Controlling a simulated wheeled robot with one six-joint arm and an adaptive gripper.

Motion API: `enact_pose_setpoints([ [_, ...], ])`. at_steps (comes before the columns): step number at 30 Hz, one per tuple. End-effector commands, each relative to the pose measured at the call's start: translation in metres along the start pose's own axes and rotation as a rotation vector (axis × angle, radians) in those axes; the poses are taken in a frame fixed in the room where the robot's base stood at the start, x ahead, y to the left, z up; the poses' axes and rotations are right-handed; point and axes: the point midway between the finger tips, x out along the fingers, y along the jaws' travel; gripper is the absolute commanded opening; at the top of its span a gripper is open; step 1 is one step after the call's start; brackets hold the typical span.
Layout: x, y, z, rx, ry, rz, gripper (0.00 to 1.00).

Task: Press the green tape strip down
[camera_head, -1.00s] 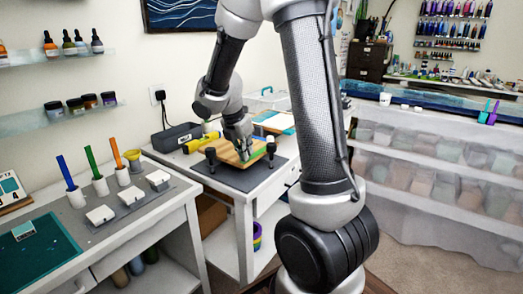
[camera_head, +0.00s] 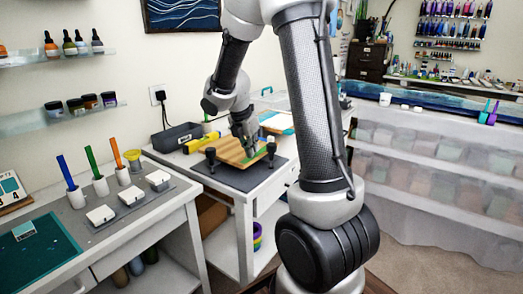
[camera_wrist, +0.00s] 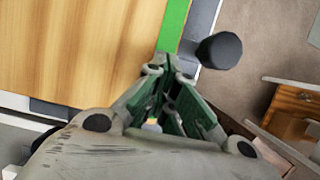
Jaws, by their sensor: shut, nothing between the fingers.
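The green tape strip (camera_wrist: 173,25) runs along the edge of the wooden board (camera_wrist: 85,45) in the wrist view. Part of it shows as a thin green line in the head view (camera_head: 254,158). My gripper (camera_wrist: 165,64) is shut and empty, with its fingertips at the visible near end of the strip. I cannot tell whether they touch it or hover just above. The gripper also shows over the board's right part in the head view (camera_head: 249,152). The strip beyond the fingers is hidden by my gripper.
Dark posts stand around the board, one (camera_wrist: 219,50) close right of my fingers. The board sits over a dark mat (camera_head: 235,182) on a white table. A yellow tool (camera_head: 198,145) and a grey bin (camera_head: 177,137) lie behind. A bench (camera_head: 95,240) with pens stands left.

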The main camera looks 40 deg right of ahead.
Motion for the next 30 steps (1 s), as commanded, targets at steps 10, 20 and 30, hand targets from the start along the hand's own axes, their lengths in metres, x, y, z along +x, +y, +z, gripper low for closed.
enact_pose_setpoints([
  [10, 0.004, -0.001, 0.010, 0.000, 0.001, -0.004, 0.00],
  [20, 0.008, -0.001, 0.026, 0.002, 0.001, -0.002, 0.00],
  [30, 0.011, 0.000, 0.034, 0.000, 0.001, -0.002, 0.00],
])
